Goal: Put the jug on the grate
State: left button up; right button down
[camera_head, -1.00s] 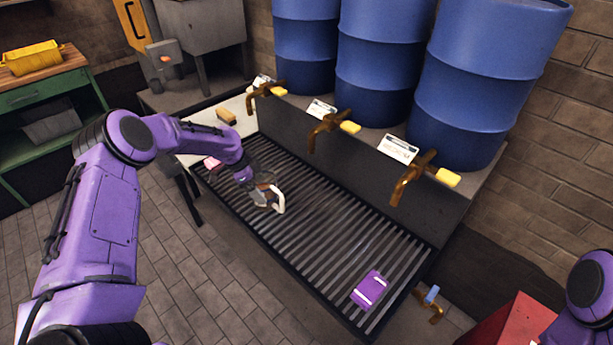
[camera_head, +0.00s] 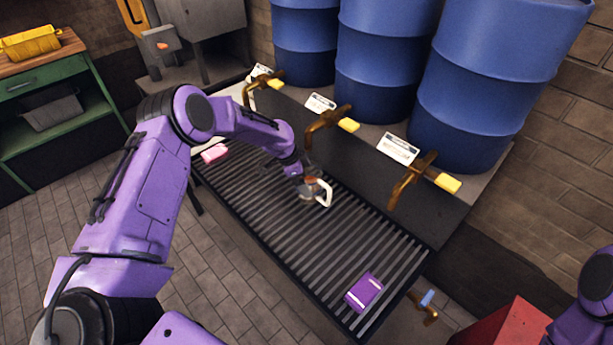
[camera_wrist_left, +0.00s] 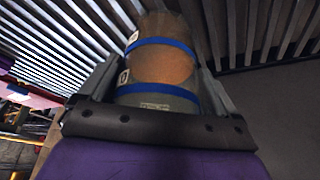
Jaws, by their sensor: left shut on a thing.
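The jug (camera_head: 309,190) is a small grey vessel with an orange-brown top and a white handle on its right side. My left gripper (camera_head: 303,183) is shut on it over the middle of the grate. In the left wrist view the jug (camera_wrist_left: 160,70) shows blue bands and sits between the two fingers of the left gripper (camera_wrist_left: 155,85). The grate (camera_head: 270,215) is a long rack of dark metal bars below the barrels. I cannot tell whether the jug's base touches the bars. My right gripper is out of view.
A purple box (camera_head: 364,292) lies on the grate's near right end and a pink block (camera_head: 214,153) on its left end. Brass taps (camera_head: 325,122) with yellow handles overhang the grate's back edge. Blue barrels (camera_head: 380,65) stand behind. Bars between jug and purple box are clear.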

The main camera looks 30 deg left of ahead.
pick_arm(q)
jog(key=shift+s+a+r, duration=0.1)
jog(key=shift+s+r, duration=0.05)
jog(key=shift+s+a+b, duration=0.2)
jog(key=shift+s+b, duration=0.1)
jog(key=o, duration=1.2)
jog(key=shift+f, duration=0.2)
jog(key=shift+w+d, duration=0.1)
jog(key=shift+w, duration=0.15)
jog(key=shift+r+p, duration=0.2)
jog(key=shift+p, duration=0.1)
jog(key=b+v, duration=0.1)
jog(key=v, duration=1.1)
jog(key=shift+s+b, duration=0.2)
jog(key=shift+b, duration=0.2)
